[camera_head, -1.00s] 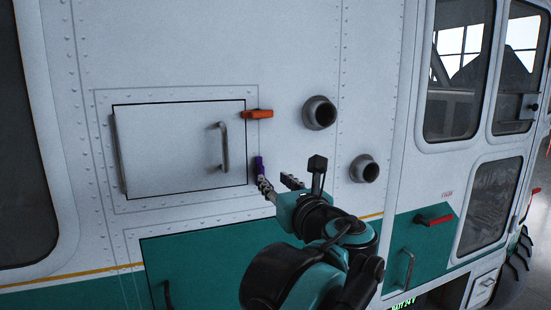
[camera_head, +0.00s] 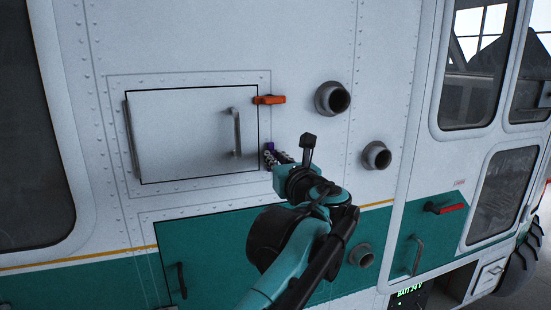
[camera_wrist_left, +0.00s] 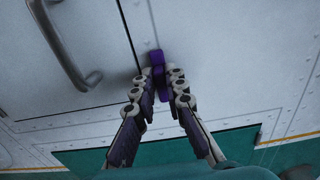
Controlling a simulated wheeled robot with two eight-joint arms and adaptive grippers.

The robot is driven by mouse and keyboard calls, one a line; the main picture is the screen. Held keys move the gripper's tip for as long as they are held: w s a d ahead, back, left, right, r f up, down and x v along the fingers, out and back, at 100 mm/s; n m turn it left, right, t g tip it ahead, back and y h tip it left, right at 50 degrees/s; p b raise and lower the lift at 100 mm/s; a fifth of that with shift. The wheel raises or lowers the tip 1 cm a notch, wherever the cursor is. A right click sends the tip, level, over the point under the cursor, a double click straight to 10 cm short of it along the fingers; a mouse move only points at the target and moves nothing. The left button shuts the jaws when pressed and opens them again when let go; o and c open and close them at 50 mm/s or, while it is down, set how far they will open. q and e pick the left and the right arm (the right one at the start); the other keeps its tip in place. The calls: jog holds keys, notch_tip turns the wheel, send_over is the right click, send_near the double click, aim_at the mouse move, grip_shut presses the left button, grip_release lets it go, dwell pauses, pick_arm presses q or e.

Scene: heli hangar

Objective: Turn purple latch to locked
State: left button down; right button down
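The purple latch (camera_wrist_left: 157,62) is a small handle at the lower right corner of a white hatch door (camera_head: 190,140). In the left wrist view it points roughly up and down, just right of the door's edge seam. My left gripper (camera_wrist_left: 158,84) has its two jointed fingers drawn in, one on each side of the latch, and appears shut on it. The fingers cover its lower part. In the head view only a bit of the latch (camera_head: 269,147) shows above the left gripper (camera_head: 277,159). My right gripper is in neither view.
An orange latch (camera_head: 269,100) lies level at the door's upper right edge. A grey door handle (camera_head: 236,132) stands out left of the gripper. Two round ports (camera_head: 332,98) (camera_head: 376,155) project on the right. A green panel (camera_head: 200,245) lies below.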

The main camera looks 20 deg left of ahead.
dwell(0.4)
pick_arm(q)
jog(key=shift+s+a+f+n, duration=0.1)
jog(key=shift+a+f+n, duration=0.1)
jog(key=shift+n, duration=2.8)
jog(key=shift+s+a+f+n, duration=0.1)
jog(key=shift+f+n, duration=0.05)
jog(key=shift+n, duration=2.85)
jog(key=shift+s+a+f+n, duration=0.1)
jog(key=shift+a+f+n, duration=0.1)
jog(key=shift+n, duration=2.8)
jog(key=c, duration=1.6)
grip_release()
jog(key=shift+o, duration=0.2)
jog(key=v, duration=1.2)
